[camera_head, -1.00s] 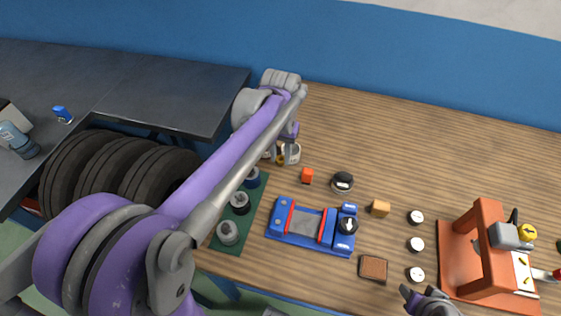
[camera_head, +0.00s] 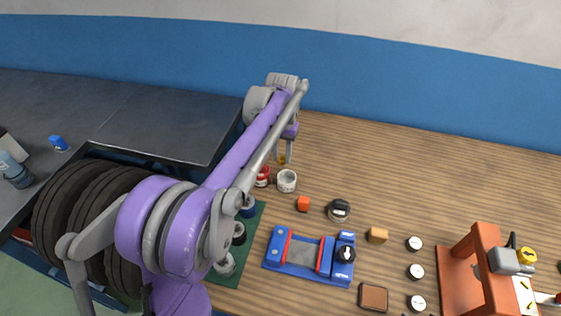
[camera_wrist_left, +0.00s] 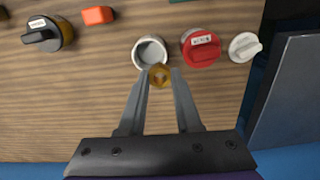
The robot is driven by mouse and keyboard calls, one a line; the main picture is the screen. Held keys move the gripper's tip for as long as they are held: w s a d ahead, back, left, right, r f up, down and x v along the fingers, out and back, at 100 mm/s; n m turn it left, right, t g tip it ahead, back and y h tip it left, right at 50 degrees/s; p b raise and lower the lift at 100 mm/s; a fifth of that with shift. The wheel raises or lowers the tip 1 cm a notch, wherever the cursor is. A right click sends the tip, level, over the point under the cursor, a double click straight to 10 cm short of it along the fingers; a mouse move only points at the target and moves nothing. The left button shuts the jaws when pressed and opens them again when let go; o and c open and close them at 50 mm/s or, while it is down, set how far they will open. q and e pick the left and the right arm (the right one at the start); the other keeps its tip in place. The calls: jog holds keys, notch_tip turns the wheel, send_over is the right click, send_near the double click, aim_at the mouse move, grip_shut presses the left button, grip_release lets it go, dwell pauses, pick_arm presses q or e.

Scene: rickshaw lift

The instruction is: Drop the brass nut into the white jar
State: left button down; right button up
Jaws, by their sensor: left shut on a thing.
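My left gripper (camera_head: 284,158) is shut on the brass nut (camera_head: 282,159), beyond the white jar (camera_head: 287,183) in the head view. In the left wrist view, the gold nut (camera_wrist_left: 159,76) sits between the fingertips (camera_wrist_left: 159,78). There it overlaps the near rim of the white jar (camera_wrist_left: 150,47), whose open mouth faces up. The nut appears held above the table; its exact height over the rim is hard to tell. My right gripper is not in view.
A red-lidded jar (camera_wrist_left: 201,49) stands close beside the white jar, with a white-capped item (camera_wrist_left: 245,46) past it.

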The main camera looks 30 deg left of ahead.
aim_at(282, 158)
pick_arm(q)
jog(key=shift+s+f+b, duration=0.1)
jog(key=shift+f+b, duration=1.5)
jog(key=shift+f, duration=1.2)
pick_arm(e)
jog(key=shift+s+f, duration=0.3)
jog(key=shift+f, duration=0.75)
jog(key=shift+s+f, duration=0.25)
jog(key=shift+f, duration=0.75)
pick_arm(q)
jog(key=c, duration=0.5)
grip_release()
jog(key=shift+r, duration=0.1)
notch_tip(282, 158, up, 11)
jog(key=shift+f+p, duration=0.15)
jog(key=shift+p, duration=0.35)
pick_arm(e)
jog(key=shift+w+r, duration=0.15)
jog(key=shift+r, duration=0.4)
